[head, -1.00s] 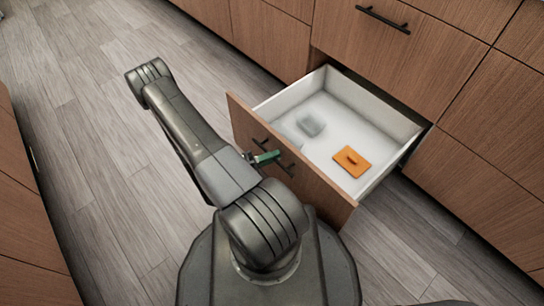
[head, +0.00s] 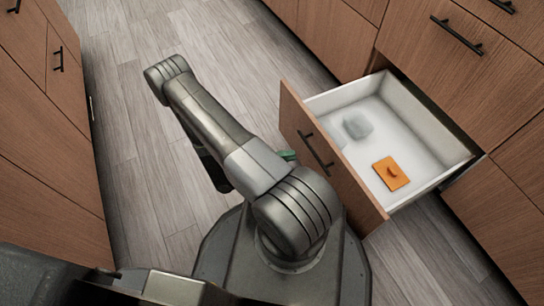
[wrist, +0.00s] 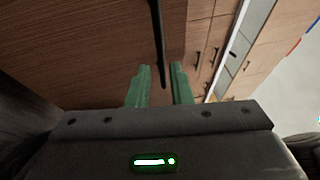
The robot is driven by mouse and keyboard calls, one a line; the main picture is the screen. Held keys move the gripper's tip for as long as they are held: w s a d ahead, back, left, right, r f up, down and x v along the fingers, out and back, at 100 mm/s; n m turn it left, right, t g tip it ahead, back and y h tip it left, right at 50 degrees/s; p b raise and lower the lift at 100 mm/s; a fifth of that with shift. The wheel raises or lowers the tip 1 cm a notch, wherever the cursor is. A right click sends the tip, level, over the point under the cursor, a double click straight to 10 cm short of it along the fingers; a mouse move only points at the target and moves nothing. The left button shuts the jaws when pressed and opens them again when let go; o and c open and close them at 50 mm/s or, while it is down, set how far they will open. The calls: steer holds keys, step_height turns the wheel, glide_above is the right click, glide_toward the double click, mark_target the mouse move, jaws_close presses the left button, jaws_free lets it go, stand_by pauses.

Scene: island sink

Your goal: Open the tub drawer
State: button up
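The drawer (head: 420,193) stands pulled out from the wooden cabinet, with its white inside showing. Its wooden front (head: 318,172) carries a black bar handle (head: 316,152). Inside lie a pale translucent tub-like item (head: 357,126) and a flat orange piece (head: 390,173). My gripper is mostly hidden behind my arm in the head view; a green finger (head: 287,155) shows just left of the handle, seemingly clear of it. In the wrist view my gripper's (wrist: 160,72) green fingers are apart, and the handle (wrist: 159,40) lines up with the gap between them.
Another closed drawer front with a black handle (head: 456,36) is above the open drawer. Cabinets (head: 45,150) line the left side. The grey wood floor (head: 140,120) between is clear.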

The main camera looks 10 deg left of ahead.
mark_target(313, 152)
steer(key=shift+v, duration=2.6)
steer(key=shift+d, duration=0.1)
steer(key=b+x, duration=0.1)
steer(key=x, duration=1.2)
steer(key=shift+w+d+r+b, duration=0.1)
steer(key=shift+d+b, duration=0.2)
steer(key=shift+d, duration=0.05)
